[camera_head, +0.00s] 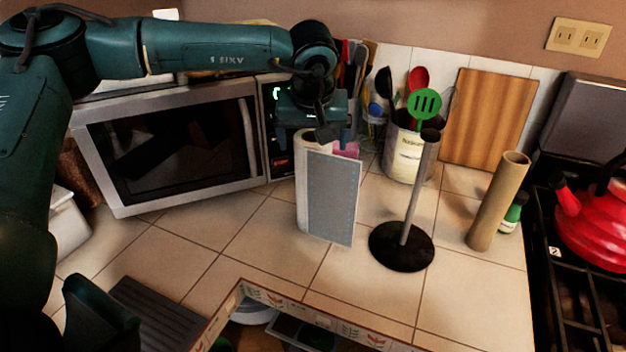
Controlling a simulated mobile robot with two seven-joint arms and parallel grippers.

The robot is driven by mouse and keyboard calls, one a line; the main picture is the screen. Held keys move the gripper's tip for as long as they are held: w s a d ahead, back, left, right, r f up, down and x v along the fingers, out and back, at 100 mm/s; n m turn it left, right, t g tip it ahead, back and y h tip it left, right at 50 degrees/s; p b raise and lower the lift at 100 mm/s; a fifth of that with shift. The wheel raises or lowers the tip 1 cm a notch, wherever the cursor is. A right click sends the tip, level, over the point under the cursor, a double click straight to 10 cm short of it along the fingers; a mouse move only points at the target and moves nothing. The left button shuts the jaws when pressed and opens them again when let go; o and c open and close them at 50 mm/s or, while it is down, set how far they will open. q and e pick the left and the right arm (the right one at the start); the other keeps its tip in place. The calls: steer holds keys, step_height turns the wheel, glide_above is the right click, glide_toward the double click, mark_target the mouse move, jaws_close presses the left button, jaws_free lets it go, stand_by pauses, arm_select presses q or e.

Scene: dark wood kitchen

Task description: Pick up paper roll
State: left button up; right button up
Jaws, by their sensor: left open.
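A white upright roll (302,195) stands on the tiled counter in front of the microwave, partly hidden by a flat grey-blue panel (332,198). A brown cardboard tube (497,200) stands on the right, leaning slightly. I cannot tell for sure which of these is the paper roll. A dark round base with an upright rod (403,247) stands bare between them. My left gripper (320,138) points down, open, over the top of the white roll. Whether its fingers touch the roll cannot be told.
The microwave (170,145) is behind on the left. A utensil crock (403,152) and a wooden cutting board (487,118) stand at the back wall. A red kettle (592,225) sits on the stove at right. An open compartment is at the front edge. The tiles front right are clear.

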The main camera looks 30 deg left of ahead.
arm_select(q)
steer(key=shift+w+a+f, duration=0.1)
steer(key=shift+w+f, duration=0.15)
steer(key=shift+f, duration=0.4)
steer(key=shift+c, duration=0.5)
steer(key=c, duration=1.2)
